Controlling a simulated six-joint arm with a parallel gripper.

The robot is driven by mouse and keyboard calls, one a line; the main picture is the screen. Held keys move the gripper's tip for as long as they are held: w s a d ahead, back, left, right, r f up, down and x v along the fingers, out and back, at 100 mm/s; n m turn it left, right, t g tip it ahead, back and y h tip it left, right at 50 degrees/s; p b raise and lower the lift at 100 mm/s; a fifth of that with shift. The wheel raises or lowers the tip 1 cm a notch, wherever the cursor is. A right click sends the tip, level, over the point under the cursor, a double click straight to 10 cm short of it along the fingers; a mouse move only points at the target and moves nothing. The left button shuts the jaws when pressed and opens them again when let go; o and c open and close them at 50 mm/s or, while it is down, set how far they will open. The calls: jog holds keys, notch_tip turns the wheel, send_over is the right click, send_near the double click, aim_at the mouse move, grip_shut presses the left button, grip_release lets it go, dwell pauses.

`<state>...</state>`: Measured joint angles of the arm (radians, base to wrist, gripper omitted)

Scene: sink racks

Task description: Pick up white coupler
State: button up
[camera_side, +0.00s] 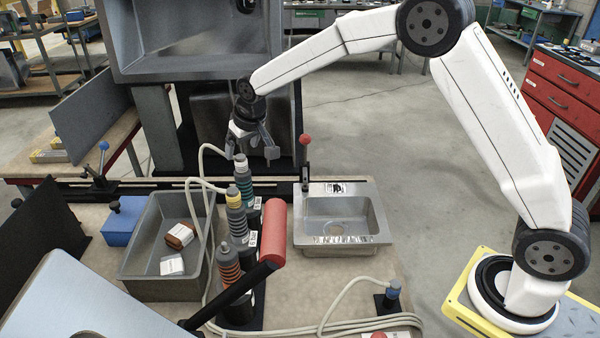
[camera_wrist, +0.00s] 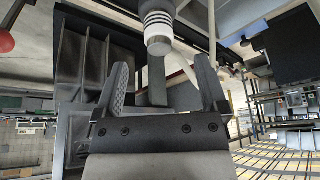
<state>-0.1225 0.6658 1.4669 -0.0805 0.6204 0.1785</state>
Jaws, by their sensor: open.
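The white coupler (camera_side: 241,166) stands upright at the far end of a row of couplers, with a white band near its top and a dark ribbed body. In the wrist view the white-ringed coupler (camera_wrist: 158,32) shows at the top, ahead of the fingers and roughly centred between their lines. My gripper (camera_side: 252,149) is open and empty, just above and beside the white coupler's top. In the wrist view my gripper's fingers (camera_wrist: 162,75) are spread wide with nothing between the pads. Whether a finger touches the coupler cannot be told.
A yellow-banded coupler (camera_side: 234,199) and an orange-banded coupler (camera_side: 228,262) stand nearer in the row. Left is a grey bin (camera_side: 150,270) with small parts; right is a small sink (camera_side: 374,213). A red-knobbed lever (camera_side: 305,155) stands close by. Hoses run around the row.

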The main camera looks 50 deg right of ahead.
aim_at(241, 157)
jog(key=shift+x, duration=2.55)
jog(key=shift+s+f, duration=0.1)
jog(key=shift+s, duration=0.05)
grip_shut()
